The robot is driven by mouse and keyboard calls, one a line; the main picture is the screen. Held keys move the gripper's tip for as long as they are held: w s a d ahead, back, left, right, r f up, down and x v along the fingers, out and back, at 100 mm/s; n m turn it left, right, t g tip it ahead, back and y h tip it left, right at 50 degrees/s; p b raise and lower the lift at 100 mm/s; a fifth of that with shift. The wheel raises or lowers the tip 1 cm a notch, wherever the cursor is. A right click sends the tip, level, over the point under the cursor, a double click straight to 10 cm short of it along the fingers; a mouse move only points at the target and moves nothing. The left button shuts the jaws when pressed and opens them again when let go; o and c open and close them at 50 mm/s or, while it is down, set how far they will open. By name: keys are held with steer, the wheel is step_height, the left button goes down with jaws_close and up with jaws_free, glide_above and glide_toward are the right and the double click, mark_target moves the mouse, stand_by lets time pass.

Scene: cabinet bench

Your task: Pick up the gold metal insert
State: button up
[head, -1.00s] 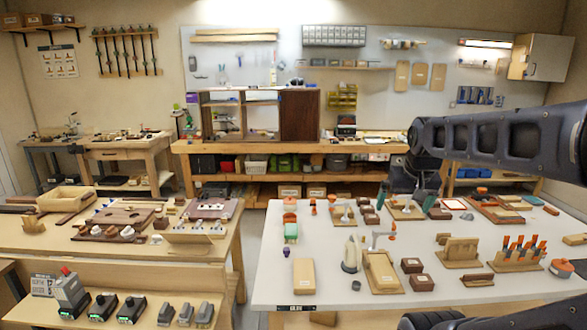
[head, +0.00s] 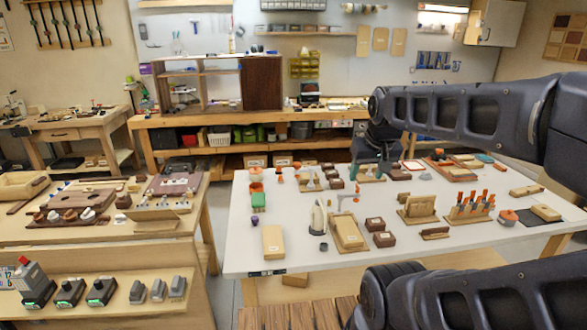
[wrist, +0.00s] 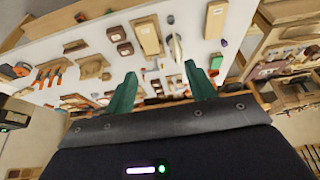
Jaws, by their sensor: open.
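I cannot pick out a gold metal insert for certain in either view; the small parts on the white table (head: 310,259) are too small to tell apart. My gripper (head: 370,173) hangs over the far part of this table in the head view, its green fingers pointing down. In the wrist view my gripper (wrist: 162,88) has its two green fingers wide apart with nothing held between them.
The white table carries wooden blocks, a tan tray (head: 348,233), dark brown boxes (head: 385,239) and a rack of orange-handled tools (head: 470,206). A wooden bench (head: 95,235) with parts stands left, beyond a floor gap. A cabinet (head: 262,84) stands on the back bench.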

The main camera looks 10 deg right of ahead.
steer(key=shift+c, duration=1)
steer(key=m+h, duration=0.1)
steer(key=m, duration=0.2)
glide_above(329, 201)
steer(key=s+a, duration=0.2)
steer(key=s, duration=0.2)
step_height(329, 201, down, 30)
steer(key=shift+s+d+x, duration=0.1)
steer(key=shift+d+x, duration=0.1)
steer(key=shift+x, duration=1.75)
steer(key=shift+s+d+x, duration=0.15)
steer(key=shift+d+x, duration=0.05)
steer(key=shift+x, duration=1.8)
steer(key=shift+s+d+x, duration=0.1)
steer(key=shift+d+x, duration=0.1)
steer(key=shift+x, duration=1.75)
steer(key=shift+f, duration=0.1)
jaws_close()
